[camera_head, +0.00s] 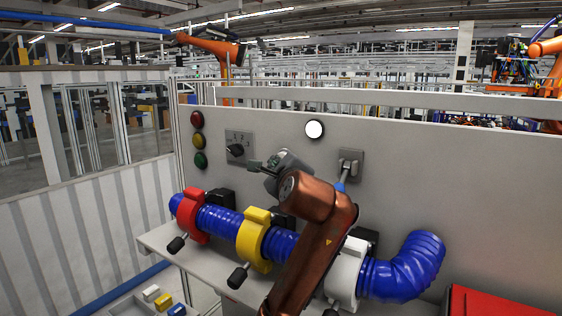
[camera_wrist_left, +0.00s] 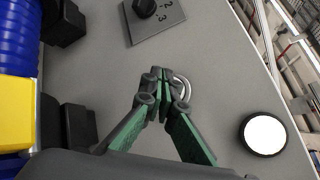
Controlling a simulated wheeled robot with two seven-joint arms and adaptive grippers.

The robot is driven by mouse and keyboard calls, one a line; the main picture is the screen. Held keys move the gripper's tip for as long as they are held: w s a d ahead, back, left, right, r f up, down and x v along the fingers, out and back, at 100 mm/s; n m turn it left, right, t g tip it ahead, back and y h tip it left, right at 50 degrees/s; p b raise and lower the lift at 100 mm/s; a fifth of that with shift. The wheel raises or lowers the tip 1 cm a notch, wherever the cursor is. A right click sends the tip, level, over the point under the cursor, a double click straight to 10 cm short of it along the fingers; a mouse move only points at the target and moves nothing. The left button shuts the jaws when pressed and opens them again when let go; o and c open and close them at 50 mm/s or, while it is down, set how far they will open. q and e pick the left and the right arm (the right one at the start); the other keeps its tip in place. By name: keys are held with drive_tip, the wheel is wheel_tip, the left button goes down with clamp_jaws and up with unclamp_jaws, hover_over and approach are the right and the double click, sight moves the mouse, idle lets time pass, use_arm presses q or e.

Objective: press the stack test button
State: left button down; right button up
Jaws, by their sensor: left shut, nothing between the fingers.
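My left gripper (camera_head: 254,166) is in front of the grey panel (camera_head: 450,165), just below and right of the rotary knob (camera_head: 236,150). It is shut and empty. In the left wrist view its fingertips (camera_wrist_left: 160,82) meet in front of a round, silver-rimmed part (camera_wrist_left: 184,88), mostly hidden behind them. I cannot tell whether they touch it. A white round button or lamp with a dark rim (camera_head: 314,129) sits higher on the panel; it also shows in the left wrist view (camera_wrist_left: 264,134). Red (camera_head: 197,119), yellow (camera_head: 198,139) and green (camera_head: 200,160) lamps stand at the left. No label naming the test button is readable.
A blue corrugated hose (camera_head: 402,275) with red (camera_head: 191,214), yellow (camera_head: 252,239) and white (camera_head: 347,274) clamps runs along the shelf below my arm. A lever switch (camera_head: 348,168) sits right of my gripper. A red box (camera_head: 500,302) is at lower right.

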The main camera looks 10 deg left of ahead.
use_arm(q)
drive_tip(key=s+a+b, duration=0.2)
drive_tip(key=s+b, duration=0.1)
drive_tip(key=s, duration=0.2)
drive_tip(key=shift+s, duration=0.4)
idle(0.7)
idle(0.8)
